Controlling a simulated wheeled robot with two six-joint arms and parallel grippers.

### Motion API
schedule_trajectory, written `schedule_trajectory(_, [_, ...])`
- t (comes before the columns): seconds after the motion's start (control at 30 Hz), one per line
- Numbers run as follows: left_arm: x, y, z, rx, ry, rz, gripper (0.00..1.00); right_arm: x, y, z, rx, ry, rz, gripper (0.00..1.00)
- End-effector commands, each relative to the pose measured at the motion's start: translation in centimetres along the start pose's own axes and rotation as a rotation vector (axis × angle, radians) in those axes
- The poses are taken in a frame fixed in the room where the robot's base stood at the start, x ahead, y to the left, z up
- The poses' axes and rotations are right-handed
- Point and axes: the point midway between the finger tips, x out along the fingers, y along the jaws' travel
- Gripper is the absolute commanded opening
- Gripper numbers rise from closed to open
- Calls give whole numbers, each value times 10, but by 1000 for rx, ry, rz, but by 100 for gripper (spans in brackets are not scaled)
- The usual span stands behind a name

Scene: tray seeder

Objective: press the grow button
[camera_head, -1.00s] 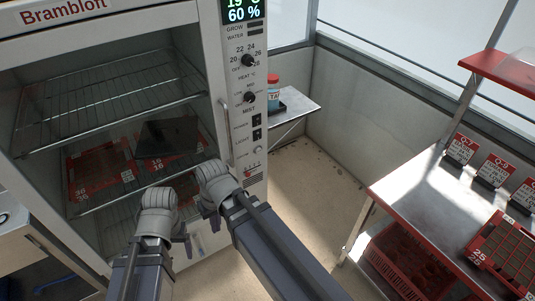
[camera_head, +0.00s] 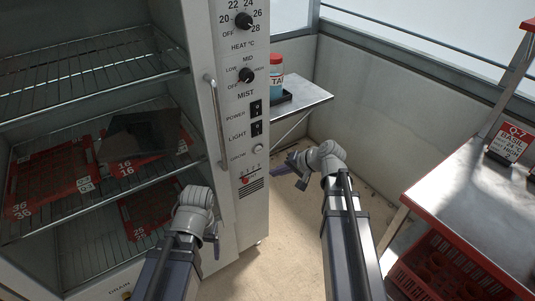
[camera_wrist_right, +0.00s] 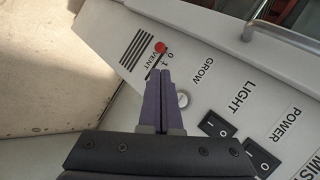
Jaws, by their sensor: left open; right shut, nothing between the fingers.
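The grow button (camera_head: 258,149) is a small round pale button on the cabinet's control panel, below the light switch. It also shows in the right wrist view (camera_wrist_right: 183,99), beside the GROW lettering and just right of my fingers. My right gripper (camera_head: 283,168) is shut and empty, its purple fingers in front of the panel, right of the button in the head view. In the right wrist view its fingertips (camera_wrist_right: 160,73) point toward the red vent knob; I cannot tell their distance from the panel. My left gripper (camera_head: 212,236) is open, low before the cabinet's open front.
The power switch (camera_head: 255,108) and light switch (camera_head: 257,128) sit above the button; the red vent knob (camera_head: 244,180) is below. A vertical handle (camera_head: 216,120) stands left of the panel. Seed trays (camera_head: 52,172) lie on the racks. A workbench (camera_head: 480,195) stands at right.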

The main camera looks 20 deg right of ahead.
Motion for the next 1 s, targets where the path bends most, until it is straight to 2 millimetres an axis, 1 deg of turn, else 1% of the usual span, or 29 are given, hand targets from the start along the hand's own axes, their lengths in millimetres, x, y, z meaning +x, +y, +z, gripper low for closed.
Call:
schedule_trajectory(0.03, [8,1,0,0,0,0,80,2,7,-4,14,12,-12,0])
schedule_trajectory(0.13, [11,1,0,0,0,0,80,1,10,-10,30,28,-26,0])
schedule_trajectory(0.47, [11,1,0,0,0,0,80,-1,10,-13,38,35,-34,0])
schedule_trajectory(0.67, [11,1,-1,0,0,0,80,2,8,-15,36,34,-34,0])
schedule_trajectory(0.77, [11,1,-1,0,0,0,80,8,4,-20,36,33,-34,0])
schedule_trajectory(1.0, [11,1,-1,0,0,0,80,30,-13,-39,34,33,-33,0])
